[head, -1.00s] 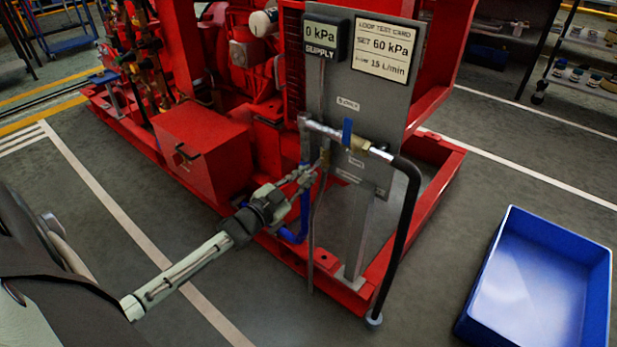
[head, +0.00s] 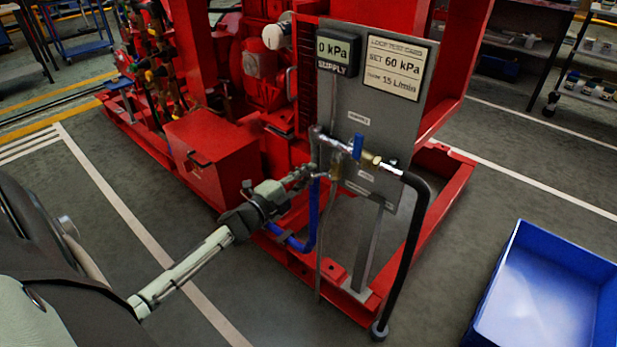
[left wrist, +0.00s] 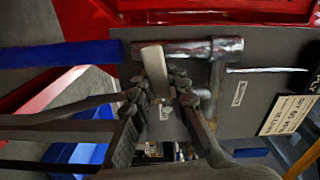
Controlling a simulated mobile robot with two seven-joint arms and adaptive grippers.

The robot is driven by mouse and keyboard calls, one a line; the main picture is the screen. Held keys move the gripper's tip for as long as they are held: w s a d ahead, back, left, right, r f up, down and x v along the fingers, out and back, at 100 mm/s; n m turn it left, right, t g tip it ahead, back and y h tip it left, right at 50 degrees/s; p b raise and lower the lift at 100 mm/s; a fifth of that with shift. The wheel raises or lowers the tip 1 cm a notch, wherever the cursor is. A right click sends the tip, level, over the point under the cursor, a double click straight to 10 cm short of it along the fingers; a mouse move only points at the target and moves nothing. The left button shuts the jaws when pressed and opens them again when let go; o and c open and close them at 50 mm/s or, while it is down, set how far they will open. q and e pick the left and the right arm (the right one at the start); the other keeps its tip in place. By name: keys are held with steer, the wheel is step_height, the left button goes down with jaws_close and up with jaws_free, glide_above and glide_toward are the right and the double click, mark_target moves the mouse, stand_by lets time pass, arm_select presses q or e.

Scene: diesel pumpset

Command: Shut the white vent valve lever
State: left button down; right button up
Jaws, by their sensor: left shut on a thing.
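The test panel (head: 385,120) is a grey plate at the end of the red pumpset. The white vent valve lever (left wrist: 155,68) shows in the left wrist view, between the fingertips of my left gripper (left wrist: 167,92). In the head view my left gripper (head: 308,176) is at the pipework on the panel's lower left, and it hides the lever there. The gripper is shut on the lever. A silver pipe (left wrist: 190,50) runs close beside the fingers. My right gripper is not in view.
A blue valve handle (head: 358,146) and a black hose (head: 415,240) are right of the gripper. A blue hose (head: 313,220) hangs just below it. The supply display (head: 337,50) reads 0 kPa. A blue bin (head: 500,262) stands on the floor at right.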

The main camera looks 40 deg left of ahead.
arm_select(q)
steer(key=shift+r+m, duration=0.3)
steer(key=shift+m, duration=0.4)
steer(key=c, duration=1.4)
jaws_free()
steer(key=shift+c, duration=0.2)
steer(key=s+a, duration=0.1)
steer(key=s, duration=1.1)
